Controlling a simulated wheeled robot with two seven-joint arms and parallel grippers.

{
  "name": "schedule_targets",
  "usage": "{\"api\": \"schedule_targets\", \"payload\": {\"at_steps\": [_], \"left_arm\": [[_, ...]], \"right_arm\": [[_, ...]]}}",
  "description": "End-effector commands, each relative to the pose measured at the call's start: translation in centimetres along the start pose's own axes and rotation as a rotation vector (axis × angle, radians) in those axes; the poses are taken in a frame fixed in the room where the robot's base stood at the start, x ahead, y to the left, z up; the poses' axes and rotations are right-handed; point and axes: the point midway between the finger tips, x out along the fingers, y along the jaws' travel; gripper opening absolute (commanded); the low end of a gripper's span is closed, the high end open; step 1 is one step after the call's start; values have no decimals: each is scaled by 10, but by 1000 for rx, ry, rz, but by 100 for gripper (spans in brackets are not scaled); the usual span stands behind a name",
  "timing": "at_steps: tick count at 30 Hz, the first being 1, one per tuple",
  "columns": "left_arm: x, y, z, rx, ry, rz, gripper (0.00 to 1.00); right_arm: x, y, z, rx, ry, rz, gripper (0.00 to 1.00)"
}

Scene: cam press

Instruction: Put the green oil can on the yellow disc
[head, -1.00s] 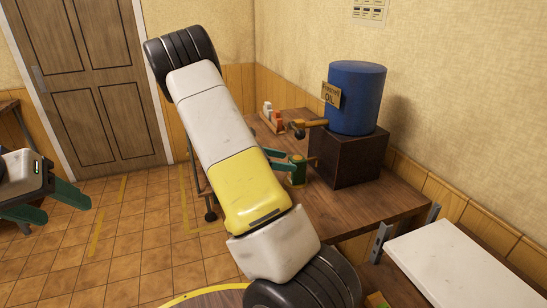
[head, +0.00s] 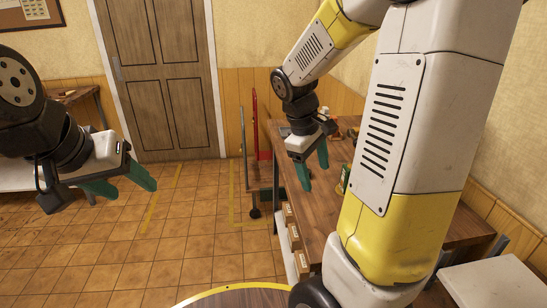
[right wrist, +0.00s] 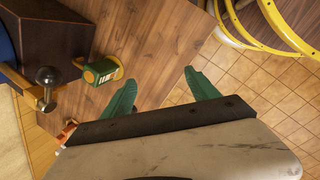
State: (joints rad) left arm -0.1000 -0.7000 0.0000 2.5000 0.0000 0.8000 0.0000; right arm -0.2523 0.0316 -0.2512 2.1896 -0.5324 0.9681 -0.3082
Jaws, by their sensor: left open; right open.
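In the head view only a sliver of the can (head: 345,178) shows past my right arm. My right gripper (head: 315,170) is open and empty near the table's left edge; in the right wrist view its fingers (right wrist: 161,80) are apart from the can. My left gripper (head: 130,187) is open and empty over the floor at the left.
The wooden table (head: 462,222) runs along the right wall. The dark block (right wrist: 62,28) and tap (right wrist: 46,76) are close to the can. A red-framed trolley (head: 264,150) stands behind. Yellow curved rails (right wrist: 262,30) show in the wrist view.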

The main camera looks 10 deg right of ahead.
Motion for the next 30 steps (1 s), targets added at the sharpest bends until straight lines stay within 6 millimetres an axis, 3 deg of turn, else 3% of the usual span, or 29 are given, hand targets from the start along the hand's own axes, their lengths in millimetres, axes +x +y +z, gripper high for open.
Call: {"api": "schedule_targets", "payload": {"at_steps": [9,15,21,30], "left_arm": [[0,0,0,0,0,0,57],[0,0,0,0,0,0,57],[0,0,0,0,0,0,57],[0,0,0,0,0,0,57]], "right_arm": [[-78,-68,21,355,376,-148,69],[-114,-105,34,529,559,-227,69],[-130,-123,39,613,647,-269,69],[-132,-126,40,625,657,-276,69]]}}
